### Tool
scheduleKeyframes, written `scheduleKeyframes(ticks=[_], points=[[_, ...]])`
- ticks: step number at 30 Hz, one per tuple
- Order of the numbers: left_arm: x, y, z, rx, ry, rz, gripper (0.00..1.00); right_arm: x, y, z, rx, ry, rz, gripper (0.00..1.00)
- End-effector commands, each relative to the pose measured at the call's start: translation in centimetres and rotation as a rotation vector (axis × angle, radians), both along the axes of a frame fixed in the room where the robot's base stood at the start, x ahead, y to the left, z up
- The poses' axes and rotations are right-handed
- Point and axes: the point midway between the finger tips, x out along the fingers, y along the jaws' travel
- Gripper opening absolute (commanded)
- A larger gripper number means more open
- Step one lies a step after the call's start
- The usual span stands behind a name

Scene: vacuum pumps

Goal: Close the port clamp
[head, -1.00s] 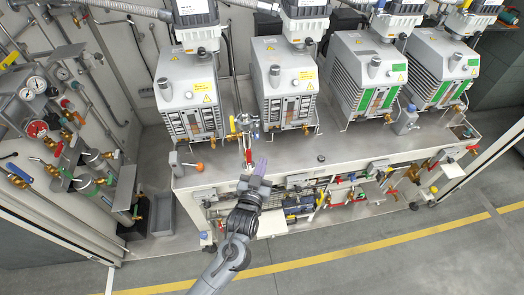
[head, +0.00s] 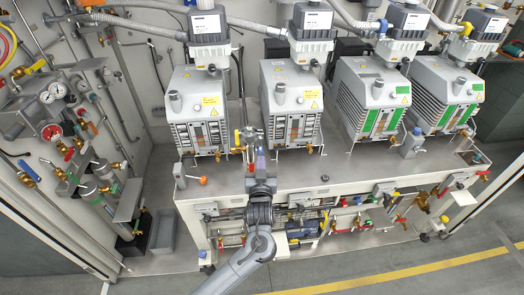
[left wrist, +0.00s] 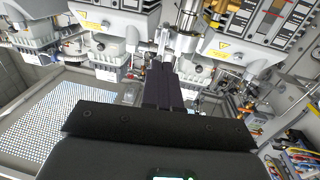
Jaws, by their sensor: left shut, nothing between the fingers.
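My left gripper (head: 261,156) reaches up from the bottom of the head view, over the front edge of the pump bench. Its fingers are together and empty; they also show in the left wrist view (left wrist: 160,70). Just beyond the tips, the left wrist view shows a silvery metal pipe fitting (left wrist: 184,40) with a collar, which may be the port clamp. In the head view a small metal fitting with valves (head: 248,135) stands between the two left pumps, behind the fingertips. Whether the clamp is open, and whether the fingers touch it, I cannot tell. My right gripper is in neither view.
Grey vacuum pumps (head: 198,115) stand in a row on the metal bench (head: 345,178). An orange-knobbed part (head: 203,181) is at its left front. A panel of gauges and valves (head: 55,130) is at the left. Valves and hoses crowd the shelf below. The floor in front is clear.

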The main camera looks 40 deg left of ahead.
Motion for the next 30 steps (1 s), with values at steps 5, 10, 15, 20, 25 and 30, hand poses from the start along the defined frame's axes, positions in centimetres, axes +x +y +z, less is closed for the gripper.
scheduleKeyframes(ticks=[5,10,15,20,25,30], points=[[2.6,2.0,0.0,0.001,-0.001,0.002,0.0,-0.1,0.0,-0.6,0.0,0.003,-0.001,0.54],[4.4,3.3,0.0,0.001,0.0,0.001,0.0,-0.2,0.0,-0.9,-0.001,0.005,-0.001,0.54],[5.3,4.0,0.0,-0.001,-0.001,-0.001,0.0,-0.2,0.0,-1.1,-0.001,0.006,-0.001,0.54],[5.6,4.2,0.0,-0.001,-0.001,-0.002,0.0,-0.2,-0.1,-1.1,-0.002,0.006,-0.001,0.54],[5.6,4.2,0.0,-0.001,-0.001,-0.002,0.0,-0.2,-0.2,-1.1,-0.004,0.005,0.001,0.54],[5.5,4.5,0.1,-0.001,-0.001,0.008,0.0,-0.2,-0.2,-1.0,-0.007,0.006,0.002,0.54]])
